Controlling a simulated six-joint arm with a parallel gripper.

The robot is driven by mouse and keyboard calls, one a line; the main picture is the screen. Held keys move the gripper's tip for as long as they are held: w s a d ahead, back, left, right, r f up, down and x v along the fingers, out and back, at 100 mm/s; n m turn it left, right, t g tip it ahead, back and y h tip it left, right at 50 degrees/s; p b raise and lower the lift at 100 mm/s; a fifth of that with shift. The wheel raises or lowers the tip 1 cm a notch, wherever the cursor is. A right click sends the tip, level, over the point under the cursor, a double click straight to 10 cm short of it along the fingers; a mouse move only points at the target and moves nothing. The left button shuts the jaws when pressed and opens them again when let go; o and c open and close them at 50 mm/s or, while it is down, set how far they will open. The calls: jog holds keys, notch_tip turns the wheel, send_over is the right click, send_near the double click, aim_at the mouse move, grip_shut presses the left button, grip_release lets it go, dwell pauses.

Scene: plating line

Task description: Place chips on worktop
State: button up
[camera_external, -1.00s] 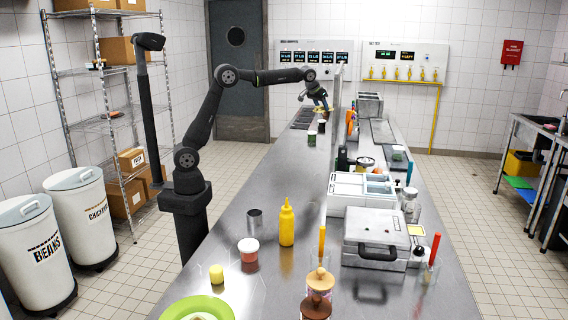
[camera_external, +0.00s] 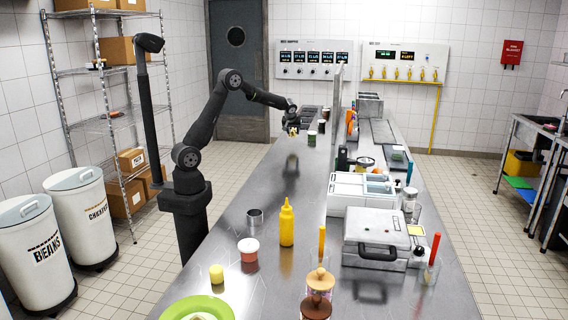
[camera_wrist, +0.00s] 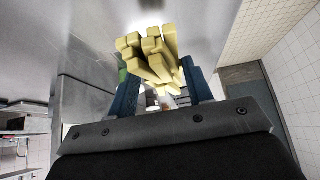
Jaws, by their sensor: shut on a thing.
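My gripper (camera_external: 292,130) is above the far part of the steel worktop (camera_external: 285,190). It is shut on the chips (camera_wrist: 150,52), a bundle of pale yellow sticks that shows large between my fingers in the wrist view. In the external view the chips are a small yellow patch below my gripper, apart from the worktop. A faint dark reflection lies on the steel beneath them. Part of the bundle is hidden by the fingers.
Small dark-topped jars (camera_external: 312,138) stand right of my gripper. The middle worktop is clear.

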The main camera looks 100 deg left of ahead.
send_over(291, 143)
jog(key=d, duration=0.1)
jog(key=f, duration=0.2)
jog(key=shift+d+f, duration=0.2)
jog(key=shift+f, duration=2.15)
jog(key=shift+f, duration=0.1)
jog(key=o, duration=1)
jog(key=v, duration=1.2)
